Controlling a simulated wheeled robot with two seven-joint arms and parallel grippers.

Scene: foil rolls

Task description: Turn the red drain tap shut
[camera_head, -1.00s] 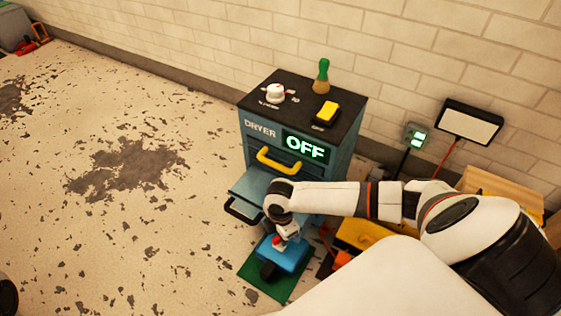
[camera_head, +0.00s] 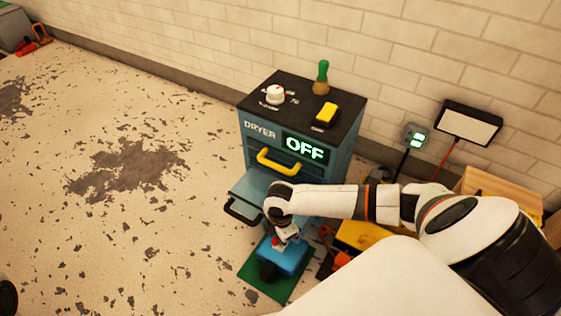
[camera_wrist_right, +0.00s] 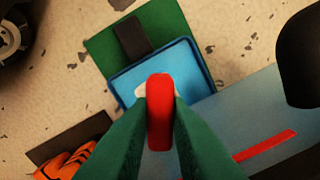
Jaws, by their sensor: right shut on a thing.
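The red drain tap (camera_wrist_right: 160,112) shows as a rounded red handle in the middle of the right wrist view. The green fingers of my right gripper (camera_wrist_right: 160,135) are closed on it from both sides. A small white part beside the handle is mostly hidden by the fingers. In the head view my right gripper (camera_head: 285,234) is low in front of the dryer (camera_head: 330,180), with a speck of red (camera_head: 275,241) at its tip. The tap's body is hidden. My left gripper is not in view.
A blue container (camera_head: 286,258) stands on a green mat (camera_head: 254,282) below the tap. A drawer or tray (camera_head: 250,188) sticks out of the dryer, whose display reads OFF. A yellow box (camera_head: 360,236) is close on the right. The floor on the left is open.

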